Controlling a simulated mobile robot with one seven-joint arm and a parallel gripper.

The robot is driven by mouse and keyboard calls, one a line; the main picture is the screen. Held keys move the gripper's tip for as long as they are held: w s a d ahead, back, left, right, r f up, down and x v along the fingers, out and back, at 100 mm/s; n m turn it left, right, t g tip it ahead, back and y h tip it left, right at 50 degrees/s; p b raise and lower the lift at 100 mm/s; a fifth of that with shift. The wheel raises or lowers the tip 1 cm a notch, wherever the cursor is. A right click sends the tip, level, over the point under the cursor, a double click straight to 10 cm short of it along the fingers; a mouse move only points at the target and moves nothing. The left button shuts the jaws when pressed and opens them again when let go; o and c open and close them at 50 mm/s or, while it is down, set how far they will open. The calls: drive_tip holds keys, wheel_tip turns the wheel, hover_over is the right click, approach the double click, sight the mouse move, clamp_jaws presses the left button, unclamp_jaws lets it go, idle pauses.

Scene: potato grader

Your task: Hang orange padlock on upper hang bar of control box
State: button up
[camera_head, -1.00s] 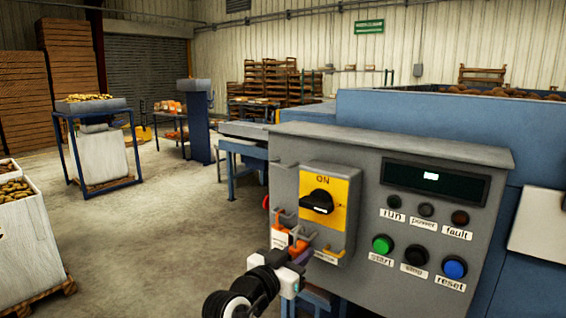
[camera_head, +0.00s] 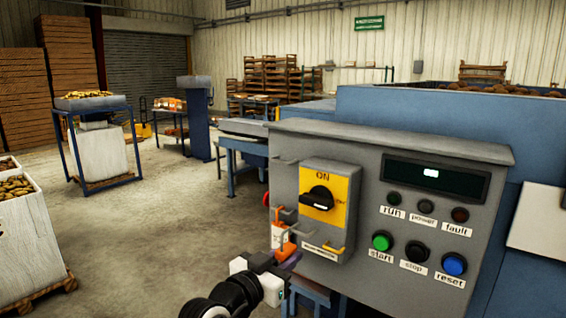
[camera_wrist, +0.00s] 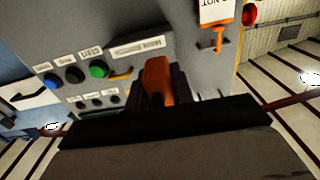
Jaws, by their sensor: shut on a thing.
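The grey control box (camera_head: 405,160) fills the right of the head view, with a yellow switch panel (camera_head: 340,190) on its left part. Thin grey hang bars stick out at its left edge: an upper one (camera_head: 284,160) that looks empty and a lower one (camera_head: 284,211). An orange-and-white tag (camera_head: 281,236) hangs by the lower one and also shows in the wrist view (camera_wrist: 215,12). My gripper (camera_head: 284,264) is below the tag, near the box's lower left. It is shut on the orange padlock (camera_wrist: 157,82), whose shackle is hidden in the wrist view.
Green (camera_head: 382,241), black and blue buttons sit on the lower right of the box. A blue machine (camera_head: 400,120) stands behind it. Floor to the left of the box is open.

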drive_tip(key=shift+v, duration=2.25)
